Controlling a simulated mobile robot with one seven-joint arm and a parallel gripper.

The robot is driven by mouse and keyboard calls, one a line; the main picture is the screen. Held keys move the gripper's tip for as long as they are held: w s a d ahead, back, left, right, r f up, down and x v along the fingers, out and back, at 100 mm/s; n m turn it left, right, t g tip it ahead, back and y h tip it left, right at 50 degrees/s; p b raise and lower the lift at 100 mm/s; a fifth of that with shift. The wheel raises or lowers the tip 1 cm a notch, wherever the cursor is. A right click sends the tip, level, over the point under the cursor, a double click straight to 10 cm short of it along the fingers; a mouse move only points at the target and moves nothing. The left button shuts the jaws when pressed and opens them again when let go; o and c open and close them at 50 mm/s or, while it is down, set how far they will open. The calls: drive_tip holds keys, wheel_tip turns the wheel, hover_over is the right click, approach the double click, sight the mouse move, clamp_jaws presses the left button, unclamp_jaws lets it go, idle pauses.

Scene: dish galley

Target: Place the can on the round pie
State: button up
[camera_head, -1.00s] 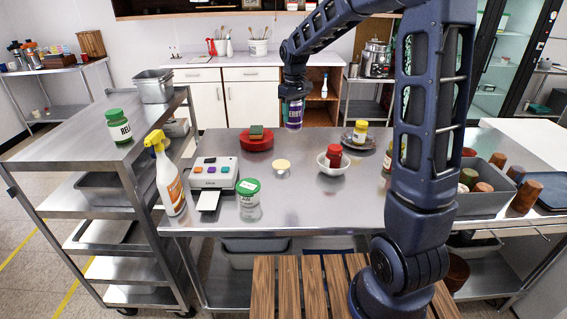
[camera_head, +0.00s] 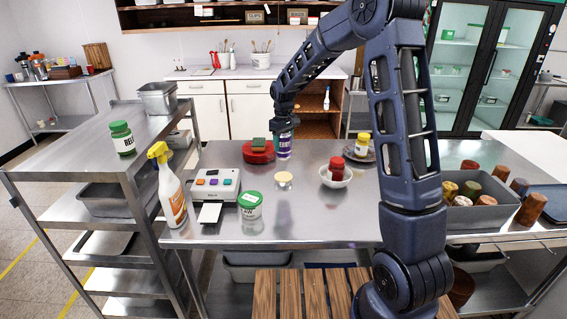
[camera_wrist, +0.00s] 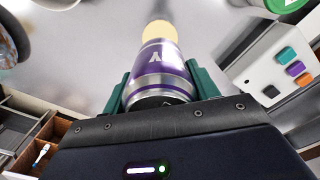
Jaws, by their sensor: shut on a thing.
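The purple can (camera_head: 284,147) with silver bands is held upright by my gripper (camera_head: 284,132), at the back of the steel table just right of the red dish. In the wrist view the can (camera_wrist: 160,72) sits between the green fingers of my gripper (camera_wrist: 160,85). The round pie (camera_head: 283,178), a small pale yellow disc, lies on the table nearer the front than the can. The pie (camera_wrist: 159,31) also shows beyond the can's end in the wrist view, partly covered by it. Whether the can touches the table is unclear.
A red dish (camera_head: 258,157) with a green-topped block stands left of the can. A white bowl (camera_head: 336,181) with a red-lidded jar is to the pie's right. A button device (camera_head: 214,185) and a green-lidded jar (camera_head: 250,207) are to its left. Bare steel surrounds the pie.

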wheel_tip(320, 180, down, 9)
idle(0.5)
drive_tip(key=shift+f, duration=0.15)
drive_tip(key=o, duration=1.2)
